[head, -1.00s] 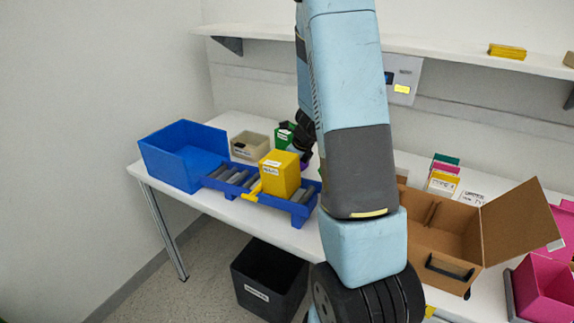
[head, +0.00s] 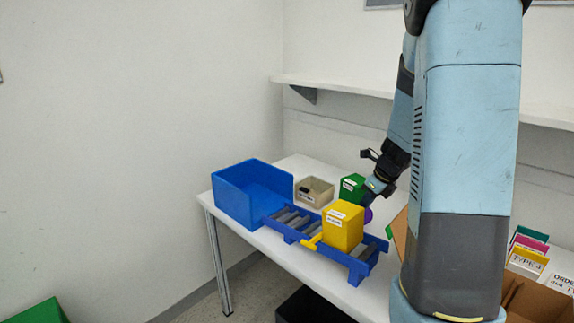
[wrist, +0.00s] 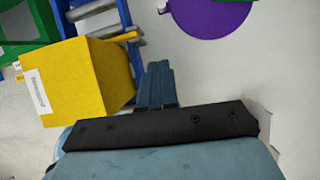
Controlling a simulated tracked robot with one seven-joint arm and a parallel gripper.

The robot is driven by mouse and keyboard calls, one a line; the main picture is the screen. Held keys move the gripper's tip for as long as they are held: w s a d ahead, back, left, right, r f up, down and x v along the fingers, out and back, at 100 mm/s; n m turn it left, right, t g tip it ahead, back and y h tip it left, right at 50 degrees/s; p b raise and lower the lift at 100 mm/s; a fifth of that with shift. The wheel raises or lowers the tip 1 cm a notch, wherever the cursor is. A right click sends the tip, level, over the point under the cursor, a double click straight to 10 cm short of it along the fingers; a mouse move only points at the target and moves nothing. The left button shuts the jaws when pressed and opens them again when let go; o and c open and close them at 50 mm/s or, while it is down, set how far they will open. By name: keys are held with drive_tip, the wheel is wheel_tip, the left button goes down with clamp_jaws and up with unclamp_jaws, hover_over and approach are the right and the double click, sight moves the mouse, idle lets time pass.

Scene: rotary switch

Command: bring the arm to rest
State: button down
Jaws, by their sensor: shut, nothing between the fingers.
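My arm reaches down over the table from the upper right of the head view. My gripper (head: 372,190) is beside the green box (head: 351,187) and behind the yellow box (head: 343,226). In the wrist view my gripper (wrist: 160,82) shows its fingers together with nothing between them. The yellow box (wrist: 75,82) is close to its left, and a purple disc (wrist: 212,12) lies beyond to the right. I cannot tell whether the gripper touches anything.
The yellow box stands on a blue roller track (head: 290,228). A blue bin (head: 245,200) and a beige tray (head: 315,192) stand left of my gripper. Cards (head: 527,258) and a cardboard box (head: 530,303) are at the right. A wall shelf (head: 345,88) runs above.

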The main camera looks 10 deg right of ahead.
drive_tip(key=s+a+r+n, duration=0.1)
drive_tip(key=r+n, duration=0.1)
drive_tip(key=s+a+r+n, duration=0.1)
drive_tip(key=a+r+n, duration=0.1)
drive_tip(key=s+a+r+n, duration=0.1)
drive_tip(key=a+r+n, duration=0.1)
drive_tip(key=r, duration=0.1)
drive_tip(key=shift+s+a+n+y, duration=0.2)
drive_tip(key=shift+s+n+y, duration=0.1)
drive_tip(key=s+a+r+n+h, duration=0.1)
drive_tip(key=s+a+r+n, duration=0.2)
drive_tip(key=s+n, duration=0.4)
drive_tip(key=s+a+r+n+t+h, duration=0.1)
drive_tip(key=s+a+r+n, duration=0.2)
drive_tip(key=s+r+n, duration=0.2)
drive_tip(key=s+a+r+n, duration=0.3)
drive_tip(key=s+r+n, duration=0.2)
drive_tip(key=s+n, duration=0.4)
drive_tip(key=shift+s+n+t+h, duration=0.15)
drive_tip(key=shift+n+t+h, duration=0.25)
drive_tip(key=shift+n, duration=0.7)
drive_tip(key=shift+r, duration=0.1)
